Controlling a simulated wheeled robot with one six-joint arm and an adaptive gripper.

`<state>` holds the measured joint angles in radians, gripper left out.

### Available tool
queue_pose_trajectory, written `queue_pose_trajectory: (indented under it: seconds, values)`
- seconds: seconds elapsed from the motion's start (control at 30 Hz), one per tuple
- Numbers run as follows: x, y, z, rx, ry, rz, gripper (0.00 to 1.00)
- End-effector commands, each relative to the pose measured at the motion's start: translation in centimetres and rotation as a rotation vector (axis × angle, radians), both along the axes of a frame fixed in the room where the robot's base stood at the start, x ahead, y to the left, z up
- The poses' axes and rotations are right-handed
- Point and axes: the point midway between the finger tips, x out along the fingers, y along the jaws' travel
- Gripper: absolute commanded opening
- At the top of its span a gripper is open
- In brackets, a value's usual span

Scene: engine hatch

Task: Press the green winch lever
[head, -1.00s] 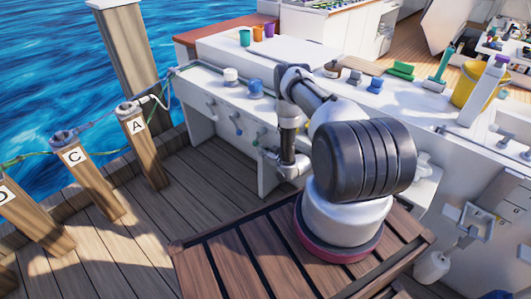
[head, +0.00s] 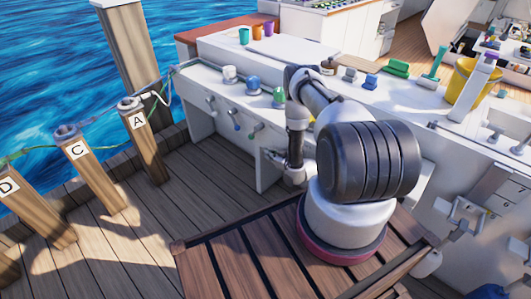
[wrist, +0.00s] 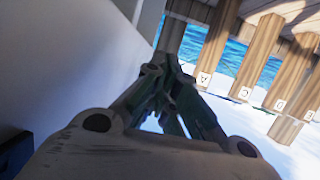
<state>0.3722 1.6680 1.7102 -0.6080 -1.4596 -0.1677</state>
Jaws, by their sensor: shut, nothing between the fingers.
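The green winch (head: 279,97) stands on the white counter, just left of my raised arm in the head view. Below it, a small lever (head: 256,129) with what looks like a green tip sticks out of the counter's front panel. My gripper (head: 272,156) is small and dark in the head view, low in front of the panel, to the right of and below that lever and apart from it. In the wrist view my gripper (wrist: 172,98) has its fingers together and empty. The lever cannot be made out in the wrist view.
A blue winch (head: 253,85) and a white winch (head: 229,74) stand farther left, with levers below them. Wooden posts marked A (head: 140,140), C (head: 90,170) and D stand on the dock.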

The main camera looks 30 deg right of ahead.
Motion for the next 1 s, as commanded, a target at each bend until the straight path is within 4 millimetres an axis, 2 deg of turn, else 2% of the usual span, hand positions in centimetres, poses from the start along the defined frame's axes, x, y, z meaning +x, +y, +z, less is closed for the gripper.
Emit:
queue_pose_trajectory:
  seconds: [0.3, 0.43, 0.6, 1.0]
  values:
    - [-4.7, -1.4, 0.2, 0.003, 0.002, -0.004, 0.00]
    - [-6.0, -1.7, 0.2, 0.001, 0.001, -0.003, 0.00]
    - [-6.6, -1.8, 0.3, 0.002, 0.000, -0.001, 0.00]
    - [-6.6, -1.8, 0.3, 0.001, 0.000, 0.000, 0.00]
